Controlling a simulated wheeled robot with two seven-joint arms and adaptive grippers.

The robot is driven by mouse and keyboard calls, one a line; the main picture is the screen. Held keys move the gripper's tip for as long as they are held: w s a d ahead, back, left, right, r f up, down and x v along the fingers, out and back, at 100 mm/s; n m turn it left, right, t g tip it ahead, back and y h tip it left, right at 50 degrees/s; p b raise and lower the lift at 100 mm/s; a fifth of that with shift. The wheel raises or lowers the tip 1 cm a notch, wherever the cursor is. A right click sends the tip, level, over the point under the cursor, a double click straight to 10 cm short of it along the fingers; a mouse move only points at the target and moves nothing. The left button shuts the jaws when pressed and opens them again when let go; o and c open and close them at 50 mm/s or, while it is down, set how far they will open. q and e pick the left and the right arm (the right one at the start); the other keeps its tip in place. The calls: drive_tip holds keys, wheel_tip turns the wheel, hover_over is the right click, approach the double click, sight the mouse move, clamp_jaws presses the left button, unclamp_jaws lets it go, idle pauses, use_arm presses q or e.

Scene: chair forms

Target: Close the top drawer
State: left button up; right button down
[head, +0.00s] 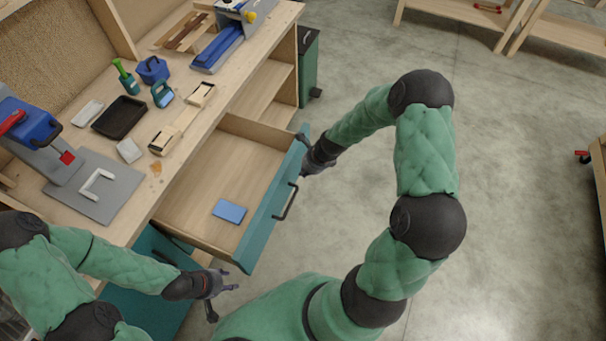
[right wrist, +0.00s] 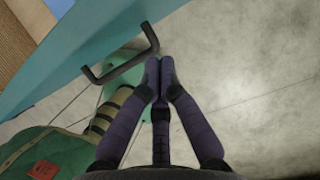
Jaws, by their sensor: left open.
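The top drawer (head: 222,182) is pulled out of the workbench, with a teal front and light wooden inside. A blue box-like item (head: 229,211) lies in it. The drawer's dark bar handle (head: 286,202) is on the front; it also shows in the right wrist view (right wrist: 122,68). My right gripper (head: 306,156) is at the far end of the drawer front. In the right wrist view its fingertips (right wrist: 159,76) are together with nothing between them, just right of the handle; contact cannot be told. My left gripper (head: 224,294) is open and empty near the drawer's near corner.
The bench top (head: 210,98) holds a black tray (head: 120,116), a green bottle (head: 124,76), a grey plate (head: 95,187) and tools. A green bin (head: 308,65) stands beyond the bench.

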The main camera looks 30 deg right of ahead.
use_arm(q)
wheel_tip(320, 180, down, 3)
drive_tip(key=b, duration=0.2)
drive_tip(key=shift+b, duration=0.35)
use_arm(e)
drive_tip(key=x, duration=0.8)
drive_tip(key=shift+w+f, duration=0.1)
drive_tip(key=shift+w, duration=0.05)
